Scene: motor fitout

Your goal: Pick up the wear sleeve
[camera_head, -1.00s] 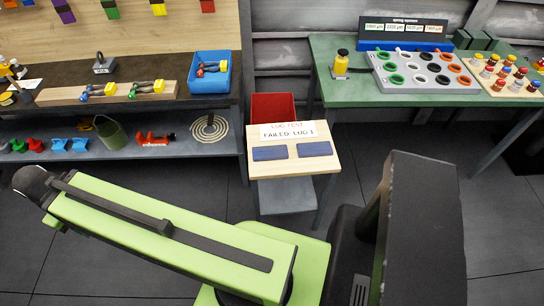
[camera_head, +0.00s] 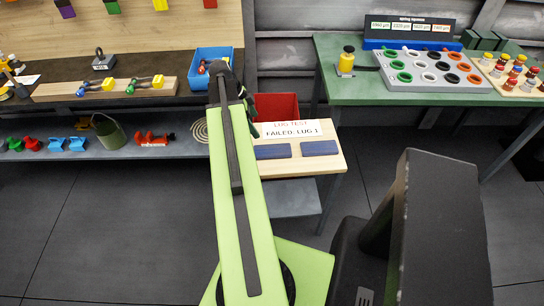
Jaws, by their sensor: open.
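I cannot say for sure which thing is the wear sleeve. The likeliest candidates are the ring-shaped pieces in green (camera_head: 404,77), white, black and orange. They sit in rows on a grey tray (camera_head: 388,86) on the green table at the right. My arm stretches up the middle of the picture, its far joint in front of the blue bin. A dark part of my arm shows just right of that joint, but my gripper's jaws cannot be made out. The ring tray is well to the right of my arm.
A small wooden table (camera_head: 326,164) with a "FAILED: LUG 1" sign and two blue blocks stands before a red bin (camera_head: 277,107). A yellow-topped device (camera_head: 346,60) stands left of the tray. The green table (camera_head: 345,92) has little bare room. Floor is clear at left.

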